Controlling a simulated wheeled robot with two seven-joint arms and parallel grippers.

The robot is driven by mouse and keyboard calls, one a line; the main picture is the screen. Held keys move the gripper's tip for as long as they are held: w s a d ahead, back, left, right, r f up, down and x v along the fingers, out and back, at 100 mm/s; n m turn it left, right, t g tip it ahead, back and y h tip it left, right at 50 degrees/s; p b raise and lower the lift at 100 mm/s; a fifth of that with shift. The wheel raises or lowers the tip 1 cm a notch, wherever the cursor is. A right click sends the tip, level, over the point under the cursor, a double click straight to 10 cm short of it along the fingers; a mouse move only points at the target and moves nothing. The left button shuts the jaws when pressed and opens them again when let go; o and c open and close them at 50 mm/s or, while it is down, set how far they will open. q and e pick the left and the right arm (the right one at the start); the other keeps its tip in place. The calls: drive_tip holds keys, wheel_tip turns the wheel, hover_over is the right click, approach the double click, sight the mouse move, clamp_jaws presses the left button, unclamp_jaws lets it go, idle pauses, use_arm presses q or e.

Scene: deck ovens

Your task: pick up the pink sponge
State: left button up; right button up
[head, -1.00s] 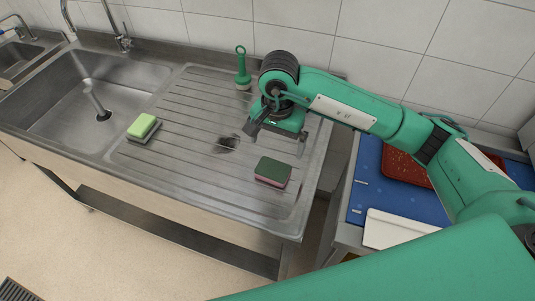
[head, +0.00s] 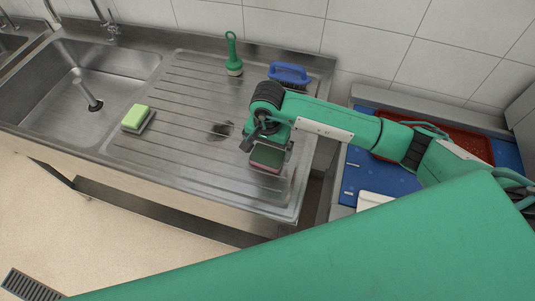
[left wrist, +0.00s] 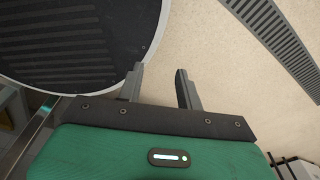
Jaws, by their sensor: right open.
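The pink sponge (head: 265,167) lies on the right end of the ribbed steel drainboard (head: 180,113), its dark green scouring side up and a pink edge at the front. My right gripper (head: 267,147) is open, just above and behind the sponge, and hides part of its far side. I cannot tell whether the fingers touch it. My left gripper is out of the head view. In the left wrist view the left gripper (left wrist: 160,82) is open and empty, with its fingers apart over the floor.
A lime green sponge (head: 136,117) lies near the sink (head: 95,75). To the right are a blue board (head: 375,178) and a red tray (head: 480,147). The drainboard's middle is mostly clear.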

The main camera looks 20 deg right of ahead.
sight(268, 155)
wheel_tip(268, 155, down, 3)
drive_tip(key=shift+r+p, duration=0.1)
drive_tip(key=shift+p, duration=0.5)
drive_tip(key=shift+f, duration=0.25)
drive_tip(key=c, duration=0.8)
use_arm(q)
drive_tip(key=shift+s+r, duration=0.7)
drive_tip(key=shift+r, duration=0.2)
wheel_tip(268, 155, down, 6)
drive_tip(key=b, duration=0.6)
use_arm(e)
wheel_tip(268, 155, up, 20)
